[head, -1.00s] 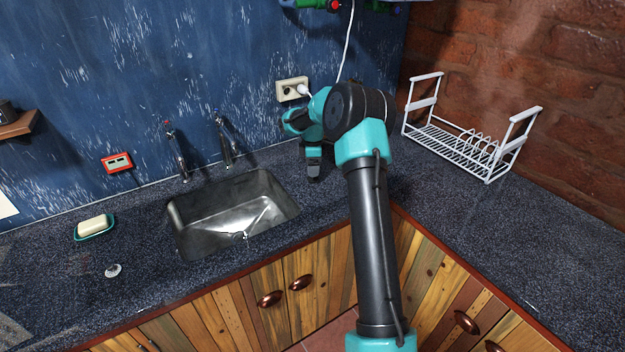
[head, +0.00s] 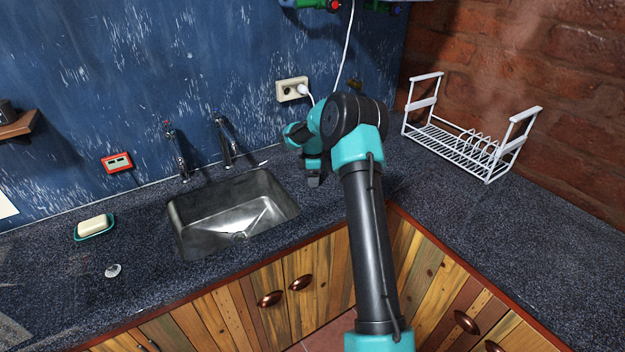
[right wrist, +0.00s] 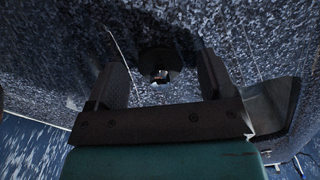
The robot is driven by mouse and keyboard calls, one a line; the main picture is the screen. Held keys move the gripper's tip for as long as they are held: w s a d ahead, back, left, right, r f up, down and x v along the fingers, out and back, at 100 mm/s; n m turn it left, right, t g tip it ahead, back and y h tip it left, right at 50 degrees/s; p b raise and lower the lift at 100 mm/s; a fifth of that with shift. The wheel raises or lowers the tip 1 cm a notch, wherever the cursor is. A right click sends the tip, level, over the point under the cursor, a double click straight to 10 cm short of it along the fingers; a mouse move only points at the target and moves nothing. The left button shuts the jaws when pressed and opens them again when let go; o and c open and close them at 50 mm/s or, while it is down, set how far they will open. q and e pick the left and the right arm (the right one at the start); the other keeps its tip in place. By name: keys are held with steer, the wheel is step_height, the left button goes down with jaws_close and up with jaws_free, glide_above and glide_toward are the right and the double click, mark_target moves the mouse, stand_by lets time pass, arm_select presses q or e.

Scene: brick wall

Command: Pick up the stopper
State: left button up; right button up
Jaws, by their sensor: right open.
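My right gripper (head: 314,181) is low over the counter, just right of the sink, mostly hidden by its own arm in the head view. In the right wrist view its two dark fingers (right wrist: 163,90) are apart. A small dark round piece (right wrist: 160,62) with a bright centre shows between and beyond the fingertips, apart from them. It may be the stopper, but its shape is too dark to be sure. A small pale round piece with a knob (head: 112,270), also stopper-like, lies on the counter left of the sink. My left gripper is not in view.
The metal sink (head: 232,212) lies left of my right gripper, with two taps (head: 226,140) behind it. A soap dish (head: 94,228) stands far left. A white dish rack (head: 465,140) stands on the right. A socket (head: 292,89) with a plugged cable is on the wall behind.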

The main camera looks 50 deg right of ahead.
steer(key=c, duration=1)
steer(key=shift+r, duration=0.1)
steer(key=shift+r, duration=1.4)
steer(key=shift+s+a+r, duration=0.15)
steer(key=shift+r, duration=0.2)
steer(key=s+a, duration=0.3)
steer(key=a, duration=0.1)
steer(key=s+a+r, duration=0.1)
steer(key=s+a, duration=0.6)
steer(key=shift+s+a+r, duration=0.15)
steer(key=shift+a, duration=0.25)
